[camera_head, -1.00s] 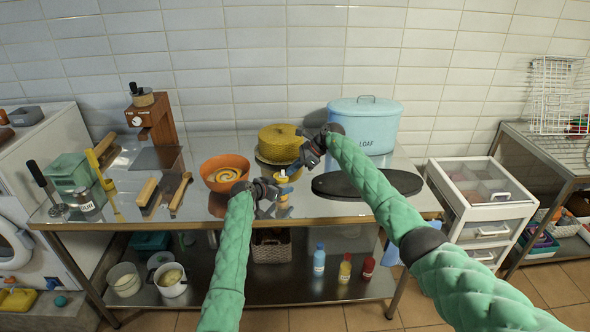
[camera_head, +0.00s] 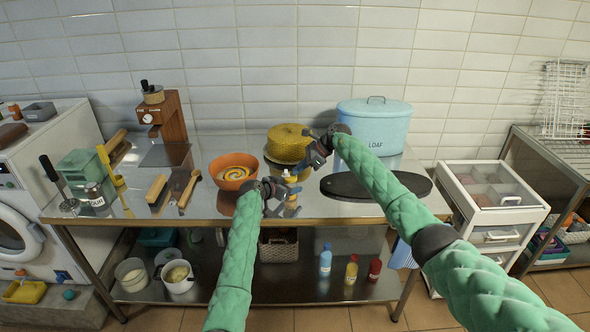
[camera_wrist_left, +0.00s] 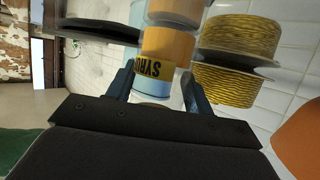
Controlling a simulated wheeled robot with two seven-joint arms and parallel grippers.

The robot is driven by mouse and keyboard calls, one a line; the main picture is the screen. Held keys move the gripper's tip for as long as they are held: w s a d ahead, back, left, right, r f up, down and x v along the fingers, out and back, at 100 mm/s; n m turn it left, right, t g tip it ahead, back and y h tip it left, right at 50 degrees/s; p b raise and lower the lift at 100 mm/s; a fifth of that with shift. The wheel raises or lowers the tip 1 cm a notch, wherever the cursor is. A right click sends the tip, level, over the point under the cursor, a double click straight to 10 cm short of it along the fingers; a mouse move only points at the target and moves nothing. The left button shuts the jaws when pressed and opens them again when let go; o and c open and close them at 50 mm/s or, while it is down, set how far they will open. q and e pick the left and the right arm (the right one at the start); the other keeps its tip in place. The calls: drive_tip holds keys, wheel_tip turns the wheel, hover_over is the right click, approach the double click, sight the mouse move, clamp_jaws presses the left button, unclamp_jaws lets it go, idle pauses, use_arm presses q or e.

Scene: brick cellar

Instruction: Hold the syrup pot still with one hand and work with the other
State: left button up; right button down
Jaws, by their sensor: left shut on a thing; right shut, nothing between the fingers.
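In the left wrist view the pot (camera_wrist_left: 167,47) shows sideways between the fingers, with a yellow label partly reading "SYRU". My left gripper (camera_head: 287,190) is shut on it; its fingers hide part of the pot in the head view. My right gripper (camera_head: 314,158) is shut and empty, above and just behind the pot, apart from it.
An orange bowl (camera_head: 234,172) stands left of the pot. A yellow woven round thing (camera_head: 288,142) is behind it. A black oval board (camera_head: 375,187) lies to the right, before the blue LOAF bin (camera_head: 374,122). Brushes (camera_head: 157,188) lie at left on the steel table (camera_head: 140,212).

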use_arm(q)
drive_tip(key=shift+a, duration=0.1)
use_arm(e)
drive_tip(key=d+f+v, duration=0.1)
drive_tip(key=v, duration=1)
drive_tip(key=shift+d, duration=0.35)
drive_tip(key=shift+r, duration=0.1)
use_arm(q)
drive_tip(key=o, duration=1.1)
drive_tip(key=v, duration=1.1)
drive_tip(key=shift+s+a+r, duration=0.2)
drive_tip(key=shift+s+a, duration=0.05)
drive_tip(key=shift+s, duration=0.05)
drive_tip(key=shift+a, duration=0.1)
